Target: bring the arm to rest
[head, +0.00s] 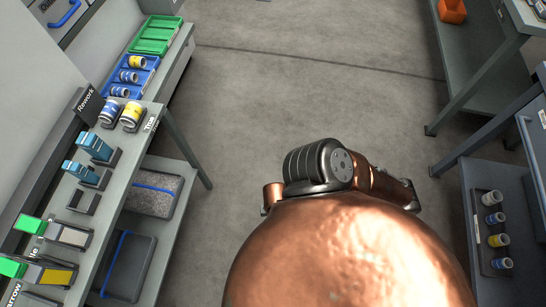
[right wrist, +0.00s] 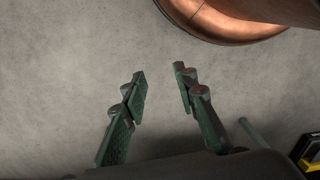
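My right gripper (right wrist: 160,88) shows in the right wrist view with its two fingers apart. Nothing is between them, and bare grey floor lies behind. In the head view, a copper-coloured arm of mine (head: 345,255) with a dark joint fills the lower middle, over the floor. Its gripper is hidden in that view. My left gripper shows in neither view.
A grey workbench (head: 150,105) along the left holds a green tray (head: 155,36), a blue tray (head: 127,78) with cans, and several holders. Grey tables stand at the right, one with a rack (head: 483,262) of cans. The floor between is clear.

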